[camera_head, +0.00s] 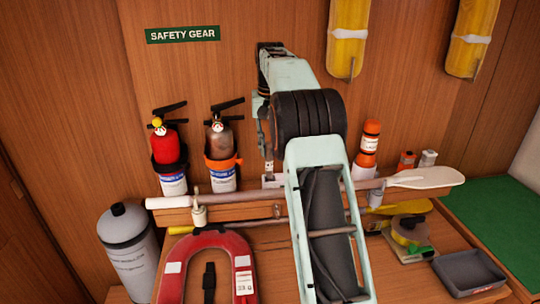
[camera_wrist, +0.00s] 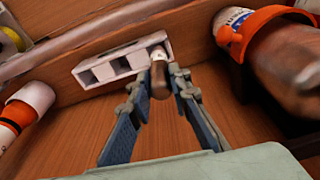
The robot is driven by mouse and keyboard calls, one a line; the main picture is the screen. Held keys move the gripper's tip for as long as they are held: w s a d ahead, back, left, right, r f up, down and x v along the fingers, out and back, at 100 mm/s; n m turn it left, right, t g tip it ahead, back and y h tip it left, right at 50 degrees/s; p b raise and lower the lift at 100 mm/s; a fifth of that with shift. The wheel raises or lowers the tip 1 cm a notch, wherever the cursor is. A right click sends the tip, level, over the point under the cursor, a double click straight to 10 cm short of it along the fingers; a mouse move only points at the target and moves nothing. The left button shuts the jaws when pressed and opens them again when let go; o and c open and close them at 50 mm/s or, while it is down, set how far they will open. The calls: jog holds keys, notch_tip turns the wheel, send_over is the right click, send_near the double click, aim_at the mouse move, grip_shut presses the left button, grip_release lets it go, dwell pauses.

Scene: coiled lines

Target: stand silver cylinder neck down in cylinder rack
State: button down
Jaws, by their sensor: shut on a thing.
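In the wrist view my gripper (camera_wrist: 161,76) has its two blue-grey fingers closed on the sides of a small cylinder (camera_wrist: 160,86), which has a dark, brownish, shiny rounded end and a pale band. The cylinder's far end meets the right end of the white cylinder rack (camera_wrist: 97,74). I cannot tell whether it is inside that opening or just over it. Two other square openings in the rack look empty. In the head view a bit of the white rack (camera_head: 270,182) shows beside my arm, which hides the rest of the rack and most of my gripper.
Two fire extinguishers, red (camera_head: 166,150) and silver-brown (camera_head: 221,150) with an orange holder, stand left of my arm. An orange-and-white canister (camera_head: 369,145) stands right. A paddle (camera_head: 425,178) lies along the shelf front. A red horseshoe float (camera_head: 180,262) is below.

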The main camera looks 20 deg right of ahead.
aim_at(270, 157)
jog(key=f, duration=0.3)
jog(key=shift+w+d, duration=0.25)
jog(key=shift+w, duration=0.1)
jog(key=shift+f, duration=0.55)
jog(key=shift+f, duration=0.15)
jog(key=c, duration=1.8)
grip_release()
jog(key=r, duration=0.4)
jog(key=s+r+p, duration=0.1)
jog(key=r, duration=0.7)
jog(key=shift+s+a+r+p, duration=0.15)
jog(key=shift+s+a+p, duration=0.1)
jog(key=shift+p, duration=0.15)
